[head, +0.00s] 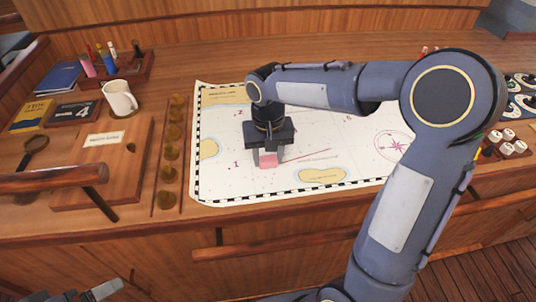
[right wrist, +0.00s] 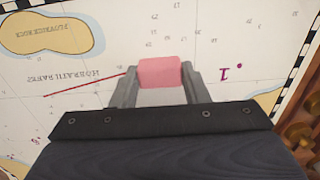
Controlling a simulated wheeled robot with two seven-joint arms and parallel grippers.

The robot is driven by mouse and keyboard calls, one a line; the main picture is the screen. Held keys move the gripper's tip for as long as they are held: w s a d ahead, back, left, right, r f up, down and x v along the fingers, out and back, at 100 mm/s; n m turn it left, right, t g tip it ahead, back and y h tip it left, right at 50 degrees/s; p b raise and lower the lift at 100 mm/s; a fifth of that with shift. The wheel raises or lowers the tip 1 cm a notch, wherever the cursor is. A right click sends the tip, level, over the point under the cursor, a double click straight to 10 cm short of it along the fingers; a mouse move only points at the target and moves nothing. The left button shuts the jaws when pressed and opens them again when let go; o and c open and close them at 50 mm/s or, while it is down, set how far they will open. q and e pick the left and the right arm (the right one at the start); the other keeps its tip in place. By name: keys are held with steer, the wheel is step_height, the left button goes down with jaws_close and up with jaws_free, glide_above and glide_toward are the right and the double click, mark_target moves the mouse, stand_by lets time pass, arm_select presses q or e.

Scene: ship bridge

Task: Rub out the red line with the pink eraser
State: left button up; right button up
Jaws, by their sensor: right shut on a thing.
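The pink eraser (head: 268,160) is held between the fingers of my right gripper (head: 268,156), over the sea chart (head: 230,185). In the right wrist view the pink eraser (right wrist: 159,71) sits between the two grey fingertips of the right gripper (right wrist: 157,82). The red line (head: 310,158) runs to the right from near the eraser in the head view. In the right wrist view the red line (right wrist: 85,84) reaches up to the eraser's left side. I cannot tell whether the eraser touches the paper. Part of my left gripper (head: 95,292) shows at the bottom left edge.
A white mug (head: 120,97), a wooden box (head: 105,165) and a row of brass weights (head: 171,153) stand left of the chart. A pen holder (head: 125,70) is behind. White dice-like blocks (head: 507,142) are at the right. My right arm covers part of the chart.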

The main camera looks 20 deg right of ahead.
mark_target(294, 160)
steer(key=shift+f, duration=0.45)
stand_by(1.8)
stand_by(1.2)
stand_by(0.4)
steer(key=shift+s+d, duration=0.1)
steer(key=shift+d, duration=1.1)
steer(key=shift+d, duration=1.1)
steer(key=shift+s+d, duration=0.15)
steer(key=shift+d, duration=1.05)
steer(key=shift+d+p, duration=0.1)
steer(key=shift+p, duration=0.2)
